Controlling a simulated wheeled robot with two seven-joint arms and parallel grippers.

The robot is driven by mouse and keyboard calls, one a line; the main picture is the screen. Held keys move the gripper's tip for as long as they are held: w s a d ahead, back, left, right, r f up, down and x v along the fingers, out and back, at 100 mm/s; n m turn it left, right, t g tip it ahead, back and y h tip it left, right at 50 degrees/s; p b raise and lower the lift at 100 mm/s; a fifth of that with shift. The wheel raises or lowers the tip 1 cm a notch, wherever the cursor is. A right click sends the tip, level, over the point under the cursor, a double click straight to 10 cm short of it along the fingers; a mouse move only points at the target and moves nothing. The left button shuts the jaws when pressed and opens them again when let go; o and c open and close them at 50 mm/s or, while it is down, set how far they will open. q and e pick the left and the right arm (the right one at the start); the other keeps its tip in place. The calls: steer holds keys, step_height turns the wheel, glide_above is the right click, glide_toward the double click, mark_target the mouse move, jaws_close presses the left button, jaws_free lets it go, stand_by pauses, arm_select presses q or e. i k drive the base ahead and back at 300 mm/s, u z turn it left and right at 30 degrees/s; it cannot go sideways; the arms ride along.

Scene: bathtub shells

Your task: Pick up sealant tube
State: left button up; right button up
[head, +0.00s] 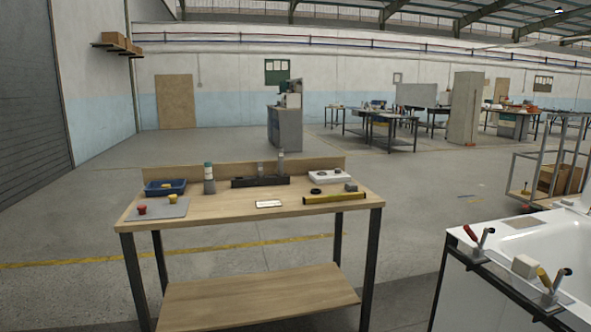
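A wooden workbench (235,206) stands in front of me. At its back, a black rack (247,183) has slim grey upright tubes at it, one (281,164) at the right and another (261,169) left of it. A grey bottle with a white and teal top (209,180) stands upright left of the rack. I cannot tell for certain which of these is the sealant tube. Neither of my grippers shows in the head view, and nothing is seen touching the tubes.
A bathtub (570,247) with clamps stands right. Floor between is clear.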

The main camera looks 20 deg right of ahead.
mark_target(208, 165)
steer(key=z, duration=0.75)
steer(key=i, duration=1)
steer(key=u, duration=0.35)
steer(key=i, duration=1.05)
steer(key=u, duration=0.95)
